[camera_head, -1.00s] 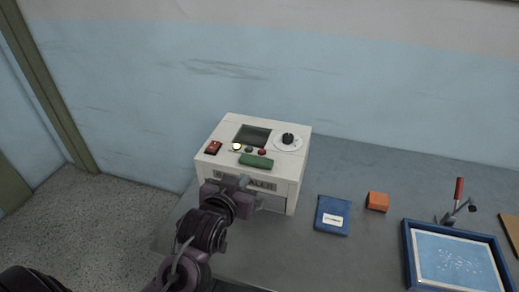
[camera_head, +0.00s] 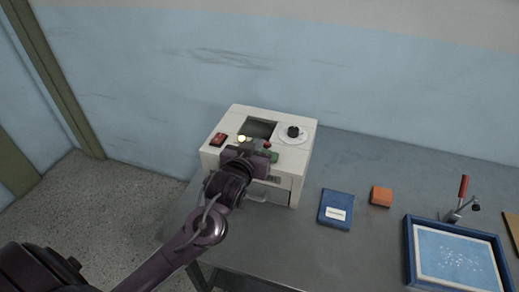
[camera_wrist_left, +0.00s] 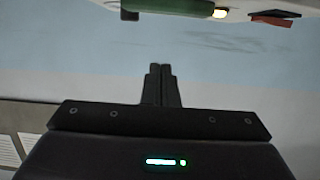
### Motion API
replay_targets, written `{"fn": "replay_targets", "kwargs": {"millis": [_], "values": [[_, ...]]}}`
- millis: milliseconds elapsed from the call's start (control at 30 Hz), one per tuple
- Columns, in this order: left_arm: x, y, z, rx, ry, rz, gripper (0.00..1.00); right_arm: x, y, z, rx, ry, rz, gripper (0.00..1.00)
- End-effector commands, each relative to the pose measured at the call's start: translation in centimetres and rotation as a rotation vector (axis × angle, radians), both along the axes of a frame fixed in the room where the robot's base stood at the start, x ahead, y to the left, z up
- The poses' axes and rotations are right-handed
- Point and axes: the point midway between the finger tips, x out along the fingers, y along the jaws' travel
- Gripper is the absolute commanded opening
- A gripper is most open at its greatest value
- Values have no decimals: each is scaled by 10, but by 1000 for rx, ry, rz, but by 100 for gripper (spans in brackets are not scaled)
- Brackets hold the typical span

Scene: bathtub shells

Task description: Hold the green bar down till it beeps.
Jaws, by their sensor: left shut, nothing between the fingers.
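The white sealer box (camera_head: 229,128) stands on the grey table against the wall. Its green bar (camera_head: 274,157) is on the top front, mostly hidden behind my left gripper (camera_head: 264,146). The gripper is over the front part of the box top; I cannot tell whether it touches the bar. In the left wrist view the green bar (camera_wrist_left: 180,7) crosses the top edge. There the left fingers (camera_wrist_left: 161,72) are together and empty, with a gap in the picture between their tips and the bar. My right gripper is not in view.
The box top also has a lit lamp (camera_head: 241,139), a red switch (camera_head: 218,139), a dark screen (camera_head: 261,127) and a black knob (camera_head: 293,131). To the right lie a blue packet (camera_head: 336,209), an orange block (camera_head: 381,196) and a blue-framed tray (camera_head: 411,255).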

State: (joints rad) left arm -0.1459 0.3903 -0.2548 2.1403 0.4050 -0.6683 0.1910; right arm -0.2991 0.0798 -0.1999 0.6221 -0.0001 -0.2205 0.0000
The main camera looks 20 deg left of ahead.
Motion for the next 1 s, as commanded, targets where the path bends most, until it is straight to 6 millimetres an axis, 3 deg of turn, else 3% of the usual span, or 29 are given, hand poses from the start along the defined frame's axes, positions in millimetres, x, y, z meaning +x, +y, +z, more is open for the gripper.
{"fn": "replay_targets", "kwargs": {"millis": [133, 200, 367, 833, 1000], "values": [[28, 3, -5, 0, 1, 1, 0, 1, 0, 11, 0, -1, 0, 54], [24, 2, -21, 1, 6, -1, 0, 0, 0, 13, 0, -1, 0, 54], [24, 2, -39, -1, 4, 0, 0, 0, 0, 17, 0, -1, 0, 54], [23, 2, -48, -1, 1, 0, 0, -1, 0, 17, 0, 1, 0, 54], [23, 2, -66, -3, 3, 1, 0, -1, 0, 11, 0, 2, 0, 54]]}}
